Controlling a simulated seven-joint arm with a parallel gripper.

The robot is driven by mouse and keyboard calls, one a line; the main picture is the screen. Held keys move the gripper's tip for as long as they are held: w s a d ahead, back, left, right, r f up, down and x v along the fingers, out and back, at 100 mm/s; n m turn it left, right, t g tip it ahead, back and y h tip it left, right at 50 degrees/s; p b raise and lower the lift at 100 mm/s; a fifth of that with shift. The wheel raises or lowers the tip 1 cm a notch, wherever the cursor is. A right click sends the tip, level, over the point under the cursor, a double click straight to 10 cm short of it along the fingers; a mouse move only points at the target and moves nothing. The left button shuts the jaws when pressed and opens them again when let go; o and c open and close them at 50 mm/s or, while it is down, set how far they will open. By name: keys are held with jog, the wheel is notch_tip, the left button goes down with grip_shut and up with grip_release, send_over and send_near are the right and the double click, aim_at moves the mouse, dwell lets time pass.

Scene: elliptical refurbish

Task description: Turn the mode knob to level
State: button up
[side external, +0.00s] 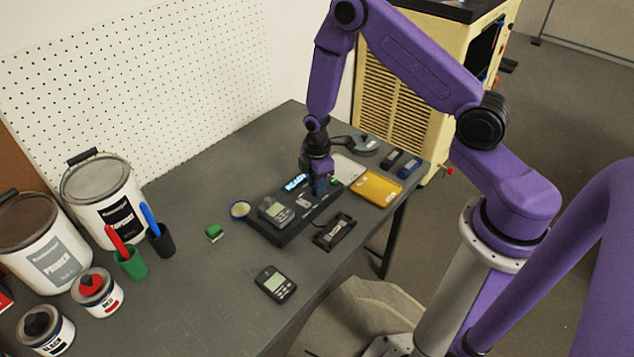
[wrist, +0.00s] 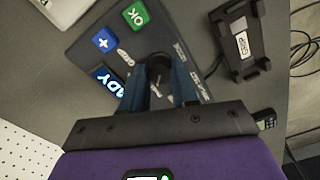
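The mode knob (wrist: 158,66) is a dark round knob on the dark device (wrist: 90,45), with small printed labels beside it. My gripper (wrist: 158,72) points down at the device, its two blue fingers apart on either side of the knob. Whether the fingers touch the knob is unclear, and they hide parts of its sides. I cannot read the knob's setting. In the side external view my gripper (side external: 319,190) is over the far right part of the device (side external: 285,233) and hides the knob. The lit screen (wrist: 108,82) partly shows "READY".
The device has a green OK button (wrist: 136,15) and a blue plus button (wrist: 104,40). A black cradle (side external: 334,231) lies in front, and a yellow case (side external: 376,187) lies to the right. A handheld meter (side external: 275,284) lies near the front edge. Paint cans (side external: 103,195) stand left.

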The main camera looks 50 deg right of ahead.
jog(key=shift+m, duration=0.4)
grip_shut()
jog(key=m, duration=0.3)
jog(key=shift+m, duration=2.5)
jog(key=o, duration=1)
grip_release()
notch_tip(320, 180, up, 18)
jog(key=shift+f, duration=0.25)
